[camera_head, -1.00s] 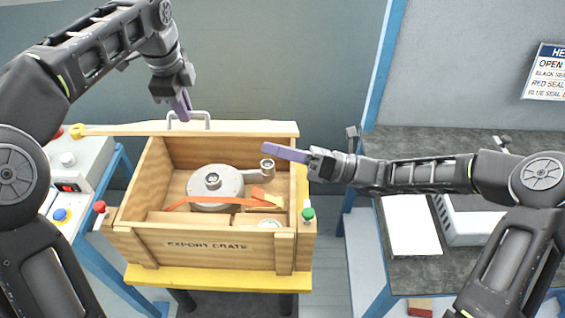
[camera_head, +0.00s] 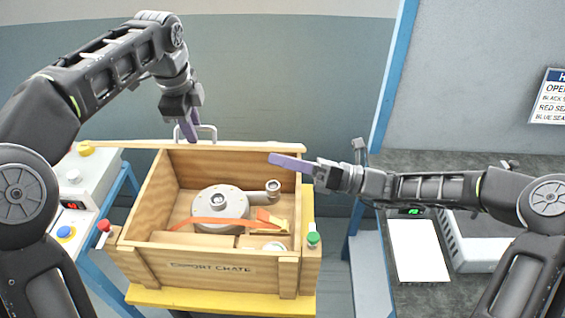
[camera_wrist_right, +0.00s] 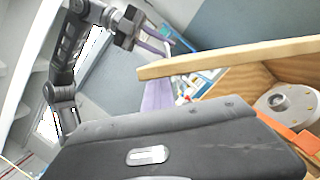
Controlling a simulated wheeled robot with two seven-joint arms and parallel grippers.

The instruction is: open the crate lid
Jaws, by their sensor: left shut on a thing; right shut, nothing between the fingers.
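The wooden export crate (camera_head: 213,267) stands on a yellow-topped stand. Its lid (camera_head: 240,147) shows as a thin edge-on strip along the crate's back, swung up off the opening. A white handle (camera_head: 207,129) stands at the lid's upper edge. My left gripper (camera_head: 190,134) is shut on the handle, its purple fingers pointing down beside it. My right gripper (camera_head: 272,158) is shut and empty, pointing left above the crate's right rear corner. In the right wrist view the lid or crate edge (camera_wrist_right: 230,58) shows as a pale beam, with my right gripper's purple fingers (camera_wrist_right: 158,95) beside it.
Inside the crate lie a grey blower (camera_head: 220,203), an orange strap (camera_head: 212,221) and small parts. A control box (camera_head: 85,185) stands left; a dark bench (camera_head: 400,270) stands right.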

